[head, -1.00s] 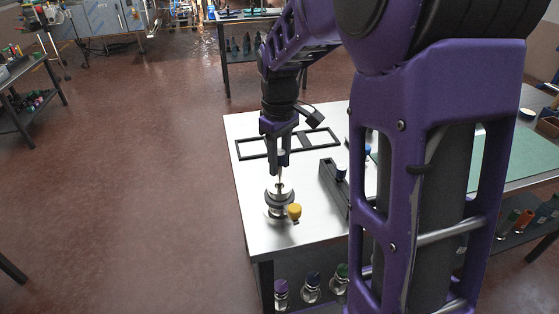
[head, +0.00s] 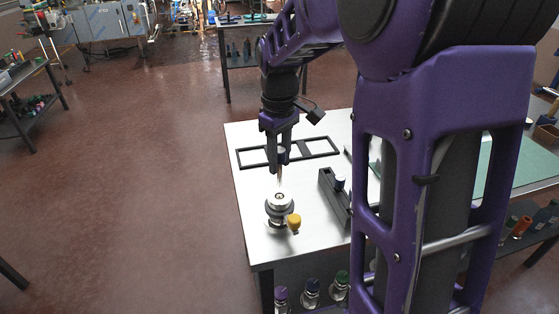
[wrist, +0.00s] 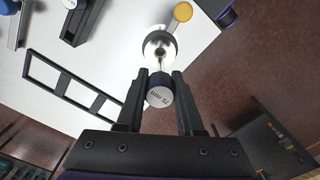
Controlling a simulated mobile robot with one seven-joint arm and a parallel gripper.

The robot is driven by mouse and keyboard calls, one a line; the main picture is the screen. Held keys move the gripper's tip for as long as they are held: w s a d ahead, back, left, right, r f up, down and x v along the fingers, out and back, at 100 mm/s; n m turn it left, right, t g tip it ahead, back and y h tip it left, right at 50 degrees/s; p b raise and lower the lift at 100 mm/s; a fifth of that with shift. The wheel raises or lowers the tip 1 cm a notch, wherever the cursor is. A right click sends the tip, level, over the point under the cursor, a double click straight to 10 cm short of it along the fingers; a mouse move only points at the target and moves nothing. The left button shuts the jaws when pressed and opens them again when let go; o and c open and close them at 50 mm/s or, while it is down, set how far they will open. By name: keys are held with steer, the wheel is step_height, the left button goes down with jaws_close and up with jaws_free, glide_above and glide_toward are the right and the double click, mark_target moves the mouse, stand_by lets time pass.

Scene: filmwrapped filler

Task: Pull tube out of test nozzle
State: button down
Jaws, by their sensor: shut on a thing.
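The test nozzle (head: 280,207) is a round metal fitting with a dark collar and a yellow knob (head: 294,221), standing upright near the front left of the table. My gripper (head: 279,164) is above it, pointing down, shut on the capped top of a thin metal tube (head: 280,181). In the wrist view the tube's round cap (wrist: 159,91), marked 75 mm, sits between the fingertips. The nozzle (wrist: 160,45) shows just beyond it. The tube hangs upright over the nozzle mouth. I cannot tell whether its lower tip is clear of the mouth.
A dark holder (head: 334,198) with a blue-and-white capped piece (head: 340,182) stands right of the nozzle. A flat black frame (head: 254,158) lies behind. The white table top (head: 250,183) is bare left of the nozzle. Capped bottles (head: 311,291) stand on the shelf below.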

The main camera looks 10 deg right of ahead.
steer(key=shift+r, duration=1.45)
